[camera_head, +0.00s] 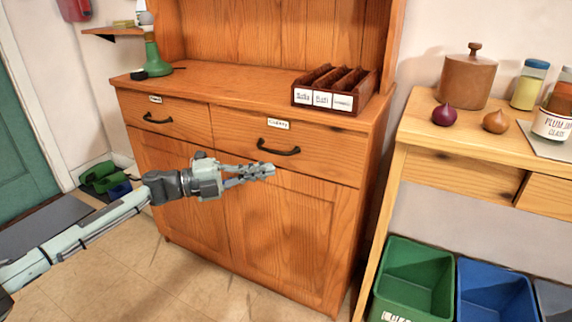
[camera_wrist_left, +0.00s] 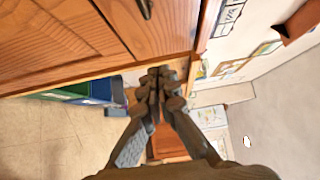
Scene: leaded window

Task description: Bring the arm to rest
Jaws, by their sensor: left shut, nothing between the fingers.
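My left arm (camera_head: 90,228) reaches in from the left of the head view. Its gripper (camera_head: 268,170) is shut and empty, held in front of the wooden cabinet (camera_head: 290,225), below the right drawer's dark handle (camera_head: 278,147). In the left wrist view the gripper's fingers (camera_wrist_left: 160,80) are together with nothing between them. The cabinet's wooden front (camera_wrist_left: 60,45) fills the upper left of that view. The right gripper is in neither view.
A divided wooden box (camera_head: 336,90) with labels and a green lamp-like object (camera_head: 152,55) stand on the cabinet. A side table (camera_head: 455,162) bears a canister (camera_head: 466,78), onions and jars. Green (camera_head: 415,280) and blue (camera_head: 495,292) bins stand below. Floor before the cabinet is clear.

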